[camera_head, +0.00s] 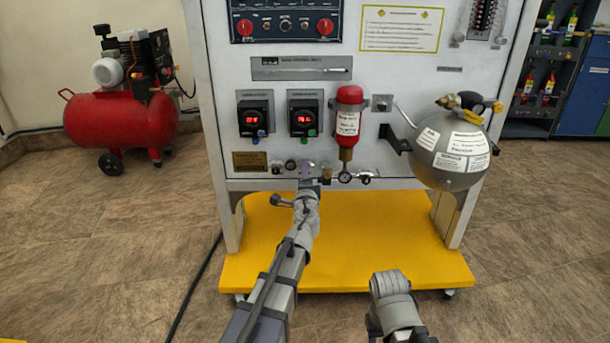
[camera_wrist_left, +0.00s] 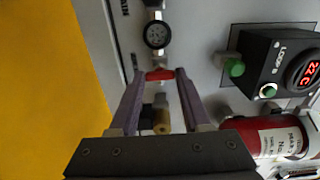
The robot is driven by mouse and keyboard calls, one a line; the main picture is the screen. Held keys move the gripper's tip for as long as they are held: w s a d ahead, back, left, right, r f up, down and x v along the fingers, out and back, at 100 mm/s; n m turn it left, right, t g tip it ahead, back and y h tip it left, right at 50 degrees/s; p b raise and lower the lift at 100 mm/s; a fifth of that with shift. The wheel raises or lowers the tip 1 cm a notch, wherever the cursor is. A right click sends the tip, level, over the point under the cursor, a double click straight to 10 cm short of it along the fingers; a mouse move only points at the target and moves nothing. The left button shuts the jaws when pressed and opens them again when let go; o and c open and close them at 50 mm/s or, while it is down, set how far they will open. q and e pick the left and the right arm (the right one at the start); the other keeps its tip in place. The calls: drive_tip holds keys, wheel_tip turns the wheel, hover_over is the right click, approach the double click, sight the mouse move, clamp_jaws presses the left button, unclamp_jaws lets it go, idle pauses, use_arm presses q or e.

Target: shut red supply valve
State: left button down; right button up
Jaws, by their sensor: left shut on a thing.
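The red supply valve's small red handle (camera_wrist_left: 160,75) shows in the left wrist view, between the two fingertips of my left gripper (camera_wrist_left: 159,76). The gripper is shut on this handle. In the head view my left gripper (camera_head: 309,170) is at the lower edge of the panel, and it hides the handle there. A round dark gauge (camera_wrist_left: 157,35) sits just beyond the handle in the wrist view. My right arm shows only in part at the bottom of the head view, with no fingers visible.
A red cylinder (camera_head: 348,122) hangs to the right of my left gripper. A grey spherical tank (camera_head: 450,150) juts out farther right. Two digital controllers (camera_head: 254,118) sit above. A yellow base (camera_head: 350,245) lies below. A red compressor (camera_head: 120,118) stands at left.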

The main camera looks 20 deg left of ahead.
idle(0.4)
use_arm(q)
drive_tip(key=shift+c, duration=1.8)
unclamp_jaws()
drive_tip(key=shift+s, duration=0.1)
drive_tip(key=v, duration=0.7)
drive_tip(key=shift+s, duration=0.35)
drive_tip(key=shift+d, duration=0.15)
